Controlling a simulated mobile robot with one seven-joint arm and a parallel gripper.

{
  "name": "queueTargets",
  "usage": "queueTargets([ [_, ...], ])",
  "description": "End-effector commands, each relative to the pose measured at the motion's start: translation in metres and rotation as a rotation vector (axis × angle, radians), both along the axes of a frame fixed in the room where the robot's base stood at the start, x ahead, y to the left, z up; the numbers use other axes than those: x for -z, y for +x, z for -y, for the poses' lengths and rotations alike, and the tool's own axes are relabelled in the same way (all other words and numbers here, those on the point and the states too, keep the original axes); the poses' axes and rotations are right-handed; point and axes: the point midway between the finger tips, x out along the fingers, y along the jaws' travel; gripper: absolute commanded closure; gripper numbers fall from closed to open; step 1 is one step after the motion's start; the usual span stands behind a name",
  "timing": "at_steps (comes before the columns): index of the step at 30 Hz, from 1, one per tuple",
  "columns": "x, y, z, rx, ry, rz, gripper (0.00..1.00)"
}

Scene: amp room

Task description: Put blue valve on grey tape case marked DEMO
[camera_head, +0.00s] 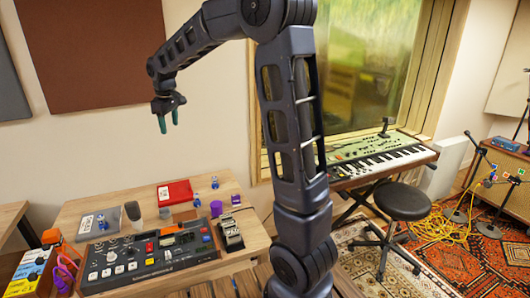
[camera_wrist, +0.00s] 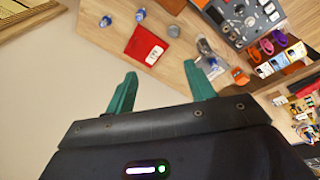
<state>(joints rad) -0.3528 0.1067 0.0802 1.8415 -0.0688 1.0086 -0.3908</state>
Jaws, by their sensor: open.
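My gripper (camera_head: 168,122) is open and empty, high above the wooden table; its green fingers also show in the wrist view (camera_wrist: 162,82). A flat grey case (camera_head: 87,226) lies at the table's left, behind the mixer; its marking is too small to read. A small blue object (camera_head: 101,221) appears to be on or against this case. Two more small blue valve-like pieces stand at the back right (camera_head: 215,182) and near the table's middle (camera_head: 196,201). In the wrist view, two blue pieces lie at the top (camera_wrist: 141,14) (camera_wrist: 106,21) and one near the right finger (camera_wrist: 213,62).
A red case (camera_head: 174,192) lies at the back of the table. A grey cup-like item (camera_head: 134,210), purple items (camera_head: 216,208) and a pedal (camera_head: 230,233) stand around the black mixer (camera_head: 150,258). A keyboard (camera_head: 385,155) and stool (camera_head: 408,202) are to the right.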

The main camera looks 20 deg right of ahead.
Motion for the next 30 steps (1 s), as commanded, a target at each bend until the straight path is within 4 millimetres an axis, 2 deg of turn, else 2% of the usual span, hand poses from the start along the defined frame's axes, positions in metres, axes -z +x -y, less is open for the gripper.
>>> queueTargets([
  [1, -0.009, -0.012, 0.018, 0.034, 0.007, 0.011, 0.46],
  [6, -0.027, -0.053, 0.067, 0.149, 0.030, 0.036, 0.46],
  [16, -0.041, -0.142, 0.149, 0.375, 0.082, 0.085, 0.46],
  [23, -0.034, -0.208, 0.194, 0.531, 0.124, 0.121, 0.46],
  [30, -0.013, -0.276, 0.228, 0.689, 0.172, 0.156, 0.46],
])
